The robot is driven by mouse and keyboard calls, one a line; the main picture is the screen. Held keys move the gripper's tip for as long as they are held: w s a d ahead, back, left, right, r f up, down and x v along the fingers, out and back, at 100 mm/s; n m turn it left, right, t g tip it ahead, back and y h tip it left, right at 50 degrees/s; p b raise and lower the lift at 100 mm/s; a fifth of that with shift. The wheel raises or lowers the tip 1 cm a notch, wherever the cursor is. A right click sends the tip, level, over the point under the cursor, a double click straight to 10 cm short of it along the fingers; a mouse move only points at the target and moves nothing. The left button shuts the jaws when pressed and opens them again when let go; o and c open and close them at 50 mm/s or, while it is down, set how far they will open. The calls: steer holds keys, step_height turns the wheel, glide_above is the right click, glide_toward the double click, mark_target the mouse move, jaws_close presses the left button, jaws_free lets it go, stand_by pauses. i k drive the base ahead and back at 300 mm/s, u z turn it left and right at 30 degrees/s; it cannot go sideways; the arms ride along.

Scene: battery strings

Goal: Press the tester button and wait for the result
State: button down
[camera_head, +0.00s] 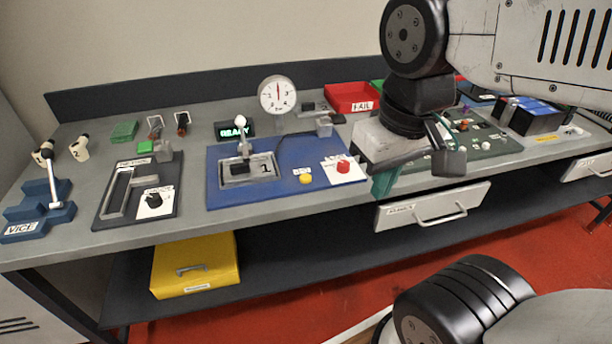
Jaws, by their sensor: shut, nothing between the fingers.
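The tester is a blue plate (232,196) on the bench. A small display (234,130) behind it reads READY in green. A round dial gauge (277,96) stands at its back. A recessed fixture (250,170) marked 1 sits on the plate's left part. A yellow button (305,179) is near the front edge, with a small label I cannot read. A red button (343,167) on a white label is farther right. Which one is the tester button I cannot tell. My gripper (382,188) is shut and empty, pointing down just right of the plate, apart from both buttons.
A dark plate with a lever (120,190) and a blue vice (40,208) stand left. A red FAIL bin (352,96) is behind. A green board (480,147) and black box with blue cells (528,115) are right. A drawer (395,215) sits below the bench edge.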

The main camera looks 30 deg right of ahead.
mark_target(305, 178)
steer(key=z, duration=1.6)
steer(key=k, duration=0.55)
steer(key=u, duration=1)
